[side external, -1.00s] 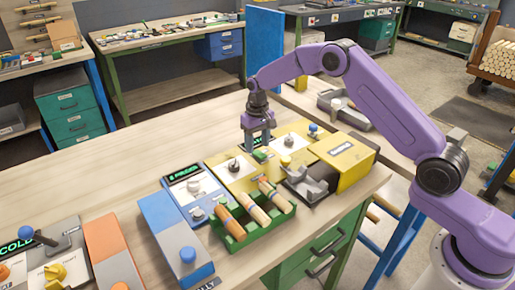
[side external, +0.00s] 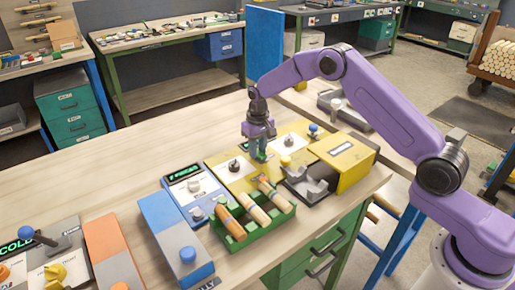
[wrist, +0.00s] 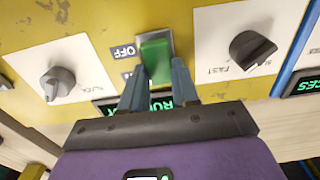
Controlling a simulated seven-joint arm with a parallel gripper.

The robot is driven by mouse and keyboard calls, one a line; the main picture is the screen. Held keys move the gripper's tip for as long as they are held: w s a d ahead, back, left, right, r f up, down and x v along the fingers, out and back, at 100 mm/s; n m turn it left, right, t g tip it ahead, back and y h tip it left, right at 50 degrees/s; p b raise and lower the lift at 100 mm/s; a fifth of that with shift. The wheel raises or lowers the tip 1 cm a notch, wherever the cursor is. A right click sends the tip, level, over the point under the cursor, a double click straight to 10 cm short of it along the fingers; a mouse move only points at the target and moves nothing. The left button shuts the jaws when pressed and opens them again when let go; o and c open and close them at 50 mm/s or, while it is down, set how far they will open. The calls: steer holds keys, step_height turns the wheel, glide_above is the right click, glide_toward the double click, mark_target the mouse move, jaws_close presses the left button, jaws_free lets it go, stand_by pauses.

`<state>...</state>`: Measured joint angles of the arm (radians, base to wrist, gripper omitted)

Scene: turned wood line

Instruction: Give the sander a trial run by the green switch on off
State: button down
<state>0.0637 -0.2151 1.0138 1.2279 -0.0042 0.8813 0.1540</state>
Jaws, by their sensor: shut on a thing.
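The green switch (wrist: 155,58) is on the yellow sander panel (wrist: 105,20), beside an OFF label (wrist: 124,51). A second label below OFF is partly hidden by a finger. My gripper (wrist: 160,72) has one finger on each side of the switch's lower part and is shut on it. Below the switch, a dark display (wrist: 161,104) shows green letters, partly covered by my fingers. In the side view my gripper (side external: 259,156) reaches down to the yellow panel (side external: 225,178); the switch is largely hidden there.
Dark knobs on white plates flank the switch, one at the left (wrist: 57,82) and one marked FAST (wrist: 251,49). A green rack (side external: 238,243) of turned wood pieces stands in front of the panel. A yellow box (side external: 342,160) stands at the right.

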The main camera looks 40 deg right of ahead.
steer(key=shift+s+r+t, duration=0.1)
steer(key=shift+s+t, duration=0.15)
steer(key=shift+t, duration=0.95)
steer(key=c, duration=0.8)
jaws_free()
steer(key=shift+c, duration=0.2)
steer(key=shift+r, duration=0.1)
steer(key=v, duration=1.7)
steer(key=shift+s, duration=0.25)
steer(key=shift+a, duration=0.1)
